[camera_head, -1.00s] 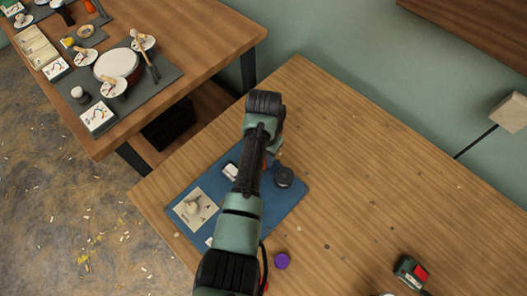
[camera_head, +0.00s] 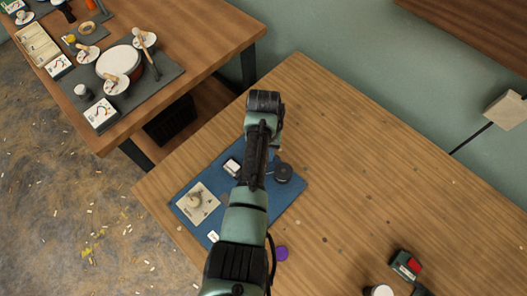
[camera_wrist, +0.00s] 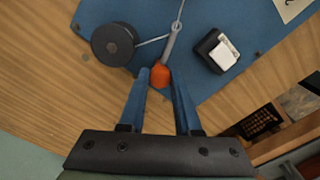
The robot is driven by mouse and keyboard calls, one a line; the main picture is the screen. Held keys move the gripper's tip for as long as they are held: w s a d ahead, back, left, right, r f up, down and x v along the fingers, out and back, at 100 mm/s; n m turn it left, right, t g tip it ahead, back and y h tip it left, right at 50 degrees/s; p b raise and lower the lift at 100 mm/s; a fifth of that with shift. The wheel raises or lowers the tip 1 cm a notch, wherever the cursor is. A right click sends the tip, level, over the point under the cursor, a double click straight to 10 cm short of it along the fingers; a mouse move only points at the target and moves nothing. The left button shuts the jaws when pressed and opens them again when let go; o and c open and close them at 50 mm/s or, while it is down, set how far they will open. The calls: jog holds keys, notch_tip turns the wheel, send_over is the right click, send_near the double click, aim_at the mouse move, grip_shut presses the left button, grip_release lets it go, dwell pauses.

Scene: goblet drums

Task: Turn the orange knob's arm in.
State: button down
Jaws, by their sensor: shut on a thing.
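The orange knob (camera_wrist: 160,76) sits between the fingertips of my gripper (camera_wrist: 160,80) in the wrist view, and the gripper is shut on it. A grey arm (camera_wrist: 172,45) runs from the knob up over a blue mat (camera_wrist: 100,12). A thin pale cord or rod runs from a dark round spool (camera_wrist: 112,44) to the grey arm. In the head view the spool (camera_head: 283,173) stands at the mat's right side. My own arm hides the knob and the gripper's fingers there.
A white block in a dark holder (camera_wrist: 218,51) is on the mat, close right of the knob in the wrist view. A picture card (camera_head: 198,203) lies on the mat. A purple disc (camera_head: 281,253) lies near my arm. The table's right part is mostly clear.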

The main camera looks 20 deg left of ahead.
jog(key=c, duration=0.6)
grip_release()
notch_tip(320, 180, up, 13)
jog(key=shift+w, duration=0.1)
dwell(0.5)
